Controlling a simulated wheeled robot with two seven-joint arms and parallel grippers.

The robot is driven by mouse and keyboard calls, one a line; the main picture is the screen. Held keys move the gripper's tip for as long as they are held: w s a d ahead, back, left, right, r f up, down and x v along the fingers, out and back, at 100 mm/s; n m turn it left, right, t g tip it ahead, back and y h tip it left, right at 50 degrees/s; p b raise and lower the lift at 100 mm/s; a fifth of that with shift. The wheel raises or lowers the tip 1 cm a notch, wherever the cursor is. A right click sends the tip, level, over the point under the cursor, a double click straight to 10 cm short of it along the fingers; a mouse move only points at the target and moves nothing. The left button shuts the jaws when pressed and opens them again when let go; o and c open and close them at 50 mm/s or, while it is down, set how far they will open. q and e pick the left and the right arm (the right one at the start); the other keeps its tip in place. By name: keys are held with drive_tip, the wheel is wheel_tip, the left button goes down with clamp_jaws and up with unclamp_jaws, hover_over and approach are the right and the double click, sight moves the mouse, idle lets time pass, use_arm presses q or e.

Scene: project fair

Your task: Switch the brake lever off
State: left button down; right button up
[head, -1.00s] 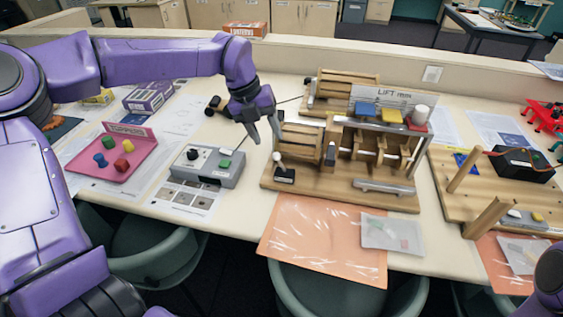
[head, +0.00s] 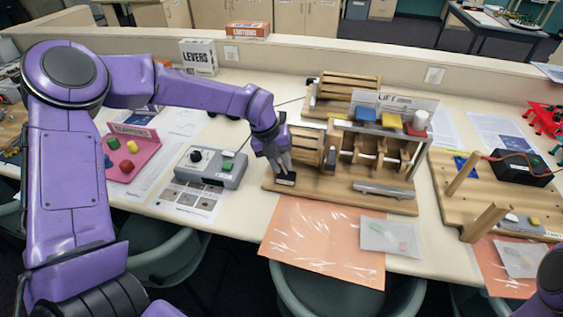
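The wooden lift model (head: 340,197) stands on the table, with a winding drum and a row of wooden cams. At its front left corner is a small black lever base (head: 286,180). Its pale-knobbed lever, which I take as the brake lever, is now hidden behind my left gripper. My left gripper (head: 284,172) points down at this base, its fingers close to or touching the lever. I cannot tell whether the fingers are open or shut on it. My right gripper is out of view; only a purple part of my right arm shows at the lower right edge.
A pink tray (head: 147,160) of coloured pieces lies farther left. An orange sheet (head: 310,240) lies in front. A "LEVERS" box (head: 199,57) stands behind.

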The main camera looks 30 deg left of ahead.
use_arm(q)
drive_tip(key=shift+a+f+h+b, duration=0.1)
drive_tip(key=shift+f+h+b, duration=0.1)
drive_tip(key=shift+h+b, duration=0.25)
drive_tip(key=shift+a+h, duration=0.2)
drive_tip(key=shift+h, duration=0.05)
drive_tip(key=shift+r, duration=0.1)
drive_tip(key=c, duration=1)
unclamp_jaws()
drive_tip(key=b+v, duration=0.2)
drive_tip(key=v, duration=0.8)
drive_tip(key=shift+s+r+b, duration=0.2)
drive_tip(key=shift+b, duration=0.1)
